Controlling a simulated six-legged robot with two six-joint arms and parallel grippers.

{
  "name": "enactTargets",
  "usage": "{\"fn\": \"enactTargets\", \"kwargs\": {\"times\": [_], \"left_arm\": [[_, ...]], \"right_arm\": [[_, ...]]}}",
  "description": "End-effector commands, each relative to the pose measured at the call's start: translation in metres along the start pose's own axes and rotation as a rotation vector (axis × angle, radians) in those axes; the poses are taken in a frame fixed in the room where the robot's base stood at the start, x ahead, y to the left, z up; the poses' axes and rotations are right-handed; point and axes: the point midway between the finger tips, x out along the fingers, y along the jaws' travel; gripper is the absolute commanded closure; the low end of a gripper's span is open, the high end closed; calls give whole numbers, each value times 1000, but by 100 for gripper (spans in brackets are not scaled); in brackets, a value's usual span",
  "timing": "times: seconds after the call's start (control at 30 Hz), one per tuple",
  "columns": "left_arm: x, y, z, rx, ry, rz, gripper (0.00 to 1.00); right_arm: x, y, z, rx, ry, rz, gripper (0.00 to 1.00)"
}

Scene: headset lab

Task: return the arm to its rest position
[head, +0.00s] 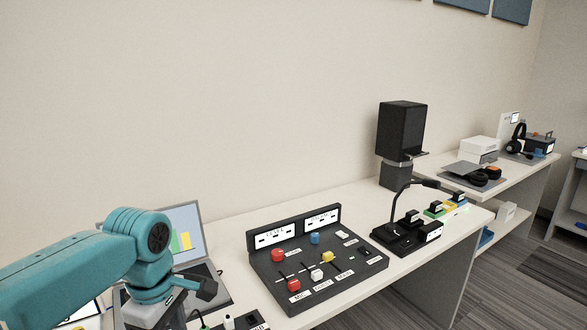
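My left arm, teal with dark joints, comes in from the left and bends down in front of the laptop. My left gripper (152,312) is at the lower end of this arm, near the bottom edge of the picture. Its fingers are cut off or hidden, so I cannot tell whether they are open or shut, or whether anything is held. My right arm and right gripper are not in view.
A laptop (186,222) stands partly behind my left arm. A black control panel (277,265) with coloured knobs sits on the white table (350,203). Behind it are a microphone base (396,238) and a black box on a stand (401,130). Another table farther right holds headsets (516,138).

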Motion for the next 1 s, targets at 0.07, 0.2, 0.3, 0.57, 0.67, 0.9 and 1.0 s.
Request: {"fn": "enactTargets", "kwargs": {"times": [0.07, 0.2, 0.3, 0.57, 0.67, 0.9, 1.0], "left_arm": [[-3, 0, -6, -14, -1, -9, 46], [40, -7, -16, -36, -19, -158, 46], [69, -19, -14, -34, -43, -257, 46], [160, -59, 12, 49, -172, -410, 46], [206, -88, 36, 143, -271, -434, 46], [299, -183, 124, 518, -532, -222, 46], [314, -200, 144, 697, -517, -59, 46]], "right_arm": [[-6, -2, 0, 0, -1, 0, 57], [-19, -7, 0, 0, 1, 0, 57], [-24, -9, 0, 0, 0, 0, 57], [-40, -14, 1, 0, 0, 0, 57], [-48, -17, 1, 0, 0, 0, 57], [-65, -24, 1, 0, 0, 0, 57], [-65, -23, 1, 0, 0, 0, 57]]}}
